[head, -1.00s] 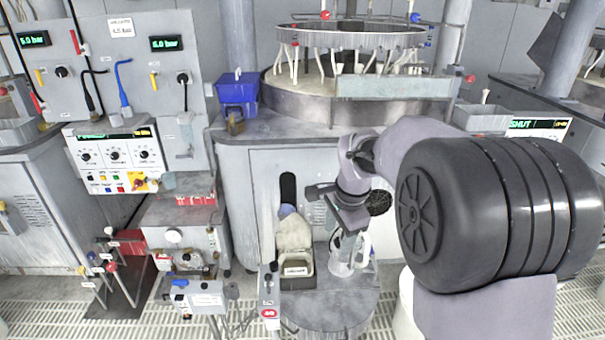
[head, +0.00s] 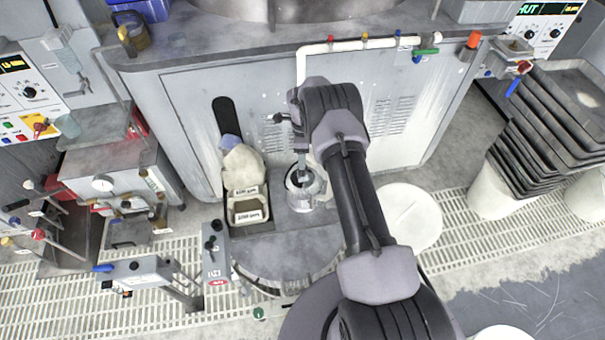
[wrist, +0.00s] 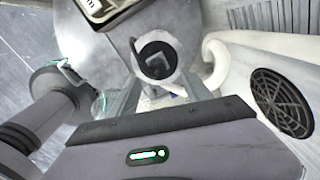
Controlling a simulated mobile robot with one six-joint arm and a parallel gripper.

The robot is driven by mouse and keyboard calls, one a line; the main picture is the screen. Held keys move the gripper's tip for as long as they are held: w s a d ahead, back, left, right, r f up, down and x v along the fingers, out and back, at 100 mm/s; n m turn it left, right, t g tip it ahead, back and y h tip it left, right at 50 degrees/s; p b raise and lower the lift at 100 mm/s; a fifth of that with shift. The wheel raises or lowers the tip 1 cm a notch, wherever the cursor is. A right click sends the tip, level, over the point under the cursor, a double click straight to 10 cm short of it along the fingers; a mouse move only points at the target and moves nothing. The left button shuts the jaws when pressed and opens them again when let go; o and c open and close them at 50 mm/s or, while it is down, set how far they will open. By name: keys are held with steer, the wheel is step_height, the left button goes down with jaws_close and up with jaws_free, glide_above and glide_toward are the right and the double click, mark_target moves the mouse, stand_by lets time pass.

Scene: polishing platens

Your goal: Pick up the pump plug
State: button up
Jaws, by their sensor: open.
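I cannot pick out the pump plug with certainty in either view now. My gripper (head: 300,160) is over the low round stand in the head view, just above a clear jug (head: 306,188); the arm partly hides its fingers. In the wrist view my gripper (wrist: 168,93) shows only partly past its dark front edge, and its jaws are open with nothing seen between them. Beyond them is a round dark-rimmed opening (wrist: 158,60) with a small grey piece inside. I cannot tell whether that piece is the plug.
A tray (head: 248,212) with a cloth stands left of the jug. A small control box (head: 215,255) stands in front. A white pipe (head: 355,46) crosses the cabinet. Stacked dark trays (head: 545,125) stand at right. A round vent (wrist: 282,103) is at right in the wrist view.

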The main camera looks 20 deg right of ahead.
mark_target(303, 172)
steer(key=f+b, duration=0.1)
steer(key=f, duration=0.1)
steer(key=f+b, duration=0.1)
steer(key=f, duration=0.1)
steer(key=f+b, duration=0.1)
steer(key=f, duration=0.2)
steer(key=shift+s, duration=0.3)
steer(key=shift+r, duration=0.2)
steer(key=shift+c, duration=0.5)
jaws_close()
